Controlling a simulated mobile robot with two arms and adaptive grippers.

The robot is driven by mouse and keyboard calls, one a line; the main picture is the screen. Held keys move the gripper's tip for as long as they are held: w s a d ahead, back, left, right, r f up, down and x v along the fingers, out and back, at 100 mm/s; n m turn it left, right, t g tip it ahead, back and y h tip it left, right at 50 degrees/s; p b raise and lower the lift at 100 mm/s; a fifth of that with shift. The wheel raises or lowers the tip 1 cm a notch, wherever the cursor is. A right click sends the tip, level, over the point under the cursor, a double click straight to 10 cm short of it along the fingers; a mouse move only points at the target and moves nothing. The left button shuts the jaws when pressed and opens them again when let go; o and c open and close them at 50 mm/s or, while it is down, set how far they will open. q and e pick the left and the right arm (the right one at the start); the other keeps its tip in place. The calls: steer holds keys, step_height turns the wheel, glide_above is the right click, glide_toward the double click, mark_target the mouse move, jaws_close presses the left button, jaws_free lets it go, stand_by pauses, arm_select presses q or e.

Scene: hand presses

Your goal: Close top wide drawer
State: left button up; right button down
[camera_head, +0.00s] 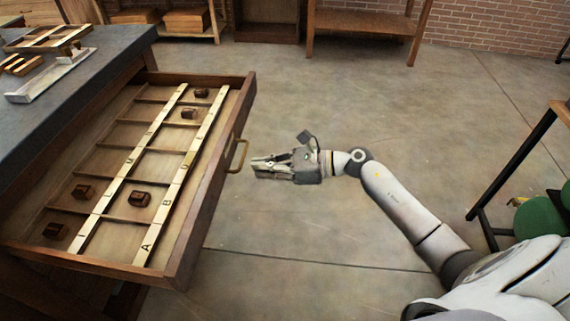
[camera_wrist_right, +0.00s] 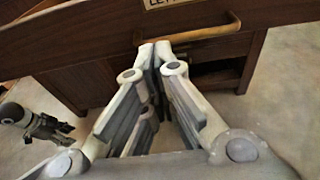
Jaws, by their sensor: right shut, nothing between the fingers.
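The wide wooden drawer (camera_head: 208,190) is pulled far out of the dark-topped cabinet, in the head view at left. A brass handle (camera_head: 238,157) sits on its front; the handle also shows in the wrist view (camera_wrist_right: 205,31). My right gripper (camera_head: 256,165) points at the drawer front with its fingers shut and empty. Its fingertips are just right of the handle, and in the wrist view (camera_wrist_right: 155,50) they lie by the handle's left part. I cannot tell whether they touch it. What looks like my left gripper (camera_wrist_right: 40,124) shows at the wrist view's left edge, its fingers unclear.
Lettered strips divide the drawer, with several small dark blocks (camera_head: 140,198) inside. The grey cabinet top (camera_head: 60,105) holds a metal tray and wooden frames. Clear concrete floor (camera_head: 330,100) lies right of the drawer. A stand with green round parts (camera_head: 538,220) is at right.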

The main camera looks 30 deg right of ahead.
arm_select(q)
steer(key=shift+s+f, duration=0.2)
steer(key=shift+f, duration=0.1)
arm_select(e)
steer(key=shift+x, duration=1.2)
arm_select(q)
steer(key=shift+w, duration=0.25)
